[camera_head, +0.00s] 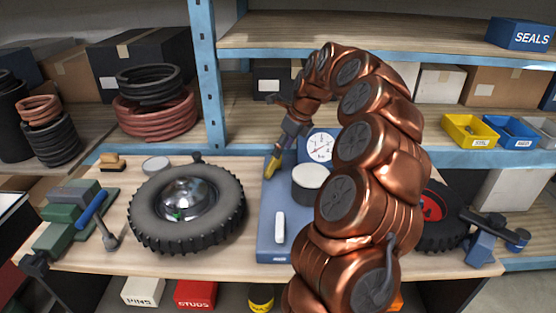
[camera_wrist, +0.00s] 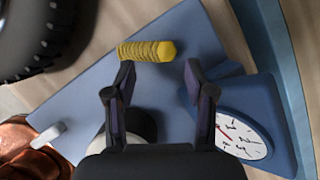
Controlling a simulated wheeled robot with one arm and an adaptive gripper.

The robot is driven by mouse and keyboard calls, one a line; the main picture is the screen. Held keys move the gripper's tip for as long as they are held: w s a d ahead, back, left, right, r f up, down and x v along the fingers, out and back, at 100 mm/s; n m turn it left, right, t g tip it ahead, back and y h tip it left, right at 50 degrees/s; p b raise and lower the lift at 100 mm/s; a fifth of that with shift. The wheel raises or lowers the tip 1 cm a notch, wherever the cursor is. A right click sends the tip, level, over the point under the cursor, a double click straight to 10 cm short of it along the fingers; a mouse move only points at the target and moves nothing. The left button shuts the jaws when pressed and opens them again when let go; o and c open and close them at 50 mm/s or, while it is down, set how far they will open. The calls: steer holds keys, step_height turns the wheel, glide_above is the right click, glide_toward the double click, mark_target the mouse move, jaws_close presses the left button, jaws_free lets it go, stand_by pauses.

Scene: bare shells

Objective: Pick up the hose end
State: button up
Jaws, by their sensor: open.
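A yellow ribbed piece with a faceted end, which looks like the hose end (camera_wrist: 148,51), lies over the blue surface in the wrist view. It shows as a small yellow shape (camera_head: 271,168) in the head view. My gripper (camera_wrist: 160,73) is open and empty, its two dark fingers spread apart. The ribbed piece is just beyond the fingertips, nearer the left finger. In the head view my gripper (camera_head: 278,154) points down at the blue scale's left side. I cannot tell whether a finger touches the piece.
The blue scale has a white dial (camera_head: 320,146). A white-topped round can (camera_head: 309,182) stands close to my gripper. A knobbly tire (camera_head: 147,222) lies left on the bench (camera_head: 115,188). A blue shelf post (camera_head: 205,75) and coiled hoses (camera_head: 155,115) are behind.

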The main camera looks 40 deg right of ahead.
steer(key=shift+w+d+p+x, duration=0.1)
steer(key=shift+p+x, duration=0.35)
steer(key=shift+x, duration=0.5)
steer(key=shift+w+d+p+x, duration=0.1)
steer(key=shift+p+x, duration=0.4)
steer(key=shift+x, duration=0.45)
steer(key=shift+w+d+p+x, duration=0.15)
steer(key=shift+p+x, duration=0.3)
steer(key=shift+x, duration=0.5)
steer(key=shift+r, duration=0.1)
steer(key=shift+c, duration=0.4)
jaws_close()
